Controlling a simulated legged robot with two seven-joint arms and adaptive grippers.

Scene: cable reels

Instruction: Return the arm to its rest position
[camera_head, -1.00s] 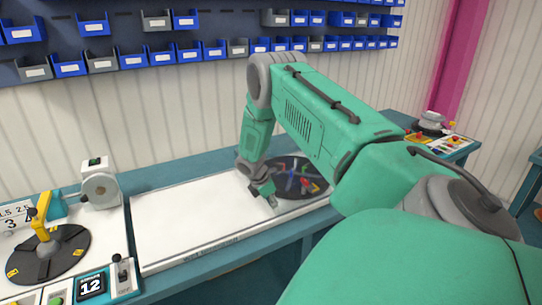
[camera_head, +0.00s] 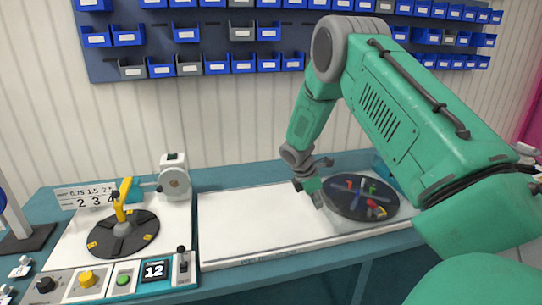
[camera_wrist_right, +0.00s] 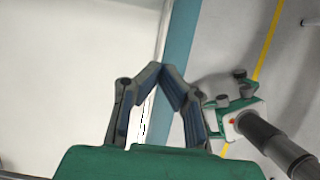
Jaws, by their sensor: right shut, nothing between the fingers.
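My right arm reaches in from the right in the head view. Its gripper (camera_head: 318,200) hangs at the right part of the white work surface (camera_head: 255,225), just left of the dark round disc (camera_head: 361,198). In the right wrist view the fingers of the right gripper (camera_wrist_right: 168,75) meet at their tips with nothing between them. Below them show the white surface (camera_wrist_right: 75,60), the teal bench edge (camera_wrist_right: 180,45) and the grey floor. My left gripper is in neither view.
Left of the white surface stands a black turntable (camera_head: 123,236) with a yellow arm, a grey wheel unit (camera_head: 174,179) and a control panel (camera_head: 125,282) reading 12. Coloured pieces lie on the dark disc. Blue and grey bins (camera_head: 188,66) line the wall. The white surface's middle is clear.

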